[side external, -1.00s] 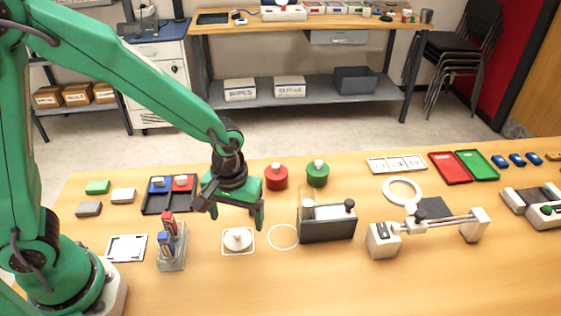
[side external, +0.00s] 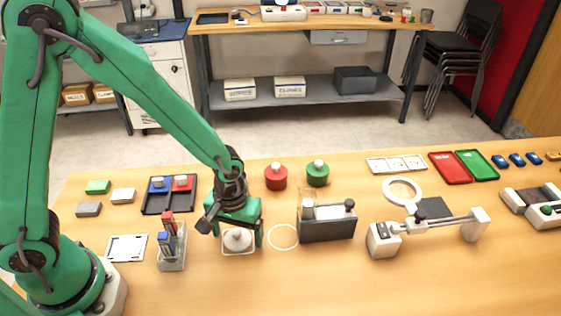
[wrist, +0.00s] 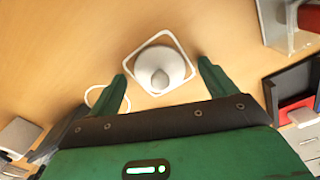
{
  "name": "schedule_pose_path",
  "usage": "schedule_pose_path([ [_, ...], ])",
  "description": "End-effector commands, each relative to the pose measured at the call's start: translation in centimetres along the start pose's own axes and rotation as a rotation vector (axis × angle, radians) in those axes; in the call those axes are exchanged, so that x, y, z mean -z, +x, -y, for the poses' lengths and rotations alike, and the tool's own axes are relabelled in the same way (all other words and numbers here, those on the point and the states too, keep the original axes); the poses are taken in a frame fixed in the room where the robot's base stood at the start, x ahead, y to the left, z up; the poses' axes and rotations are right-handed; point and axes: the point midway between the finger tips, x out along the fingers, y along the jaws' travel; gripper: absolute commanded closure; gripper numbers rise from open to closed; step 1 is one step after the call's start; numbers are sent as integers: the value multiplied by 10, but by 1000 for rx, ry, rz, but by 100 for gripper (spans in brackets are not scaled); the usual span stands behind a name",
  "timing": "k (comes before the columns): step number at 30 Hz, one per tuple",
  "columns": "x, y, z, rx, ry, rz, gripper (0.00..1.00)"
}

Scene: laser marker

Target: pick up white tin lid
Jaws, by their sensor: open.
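The white tin lid (side external: 237,238) is a round white disc with a knob on top. It lies on the table inside a thin white square outline. In the wrist view the lid (wrist: 160,70) sits just ahead of the fingertips, its knob pointing toward the camera. My gripper (side external: 238,244) is open, with green fingers on either side of the lid in the side view. In the wrist view my gripper (wrist: 161,68) has its fingers apart with nothing between them but the lid's near side. I cannot tell whether either finger touches it.
A clear-and-grey holder with red and blue blocks (side external: 170,245) stands close to the left. A dark box with a clear panel (side external: 328,230) stands to the right, past an empty white ring outline (side external: 283,237). Red (side external: 276,177) and green (side external: 317,174) lidded tins stand behind.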

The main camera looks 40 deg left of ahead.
Motion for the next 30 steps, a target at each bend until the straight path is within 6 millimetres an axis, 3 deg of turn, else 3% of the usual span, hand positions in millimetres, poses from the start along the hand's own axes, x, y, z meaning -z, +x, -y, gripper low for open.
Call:
schedule_pose_path([
  [14, 0, 0, 0, 0, 0, 0, 16],
  [21, 0, 0, 0, 0, 0, 0, 61],
  [30, 0, 0, 0, 0, 0, 0, 63],
])
